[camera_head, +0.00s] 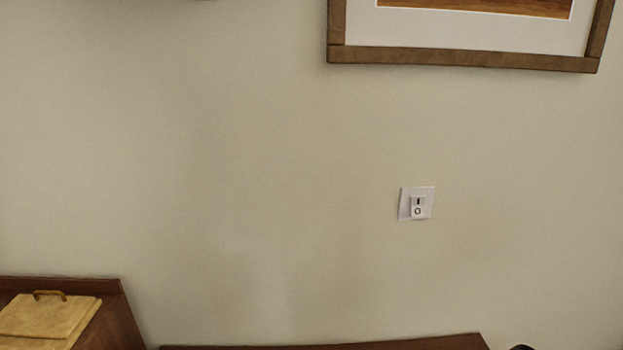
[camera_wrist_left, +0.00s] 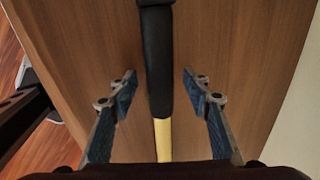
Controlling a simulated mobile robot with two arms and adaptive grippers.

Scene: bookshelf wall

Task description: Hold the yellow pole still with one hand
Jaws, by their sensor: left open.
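The yellow pole (camera_wrist_left: 163,140) shows in the left wrist view, with a long black sleeve or grip on its upper part in the picture. It runs from the top edge down the middle. My left gripper (camera_wrist_left: 160,88) is open, with one blue-padded finger on each side of the pole's line. Gaps show between both fingers and the pole; I cannot tell how far the pole is in depth from the fingertips. The pole is not in the head view. My right gripper is in neither view.
A wooden panel (camera_wrist_left: 90,40) lies behind the pole in the left wrist view. In the head view there are a wall switch (camera_head: 417,203), a picture frame (camera_head: 465,60), a tan lidded object (camera_head: 45,316) at lower left and a wooden top (camera_head: 330,346) along the bottom.

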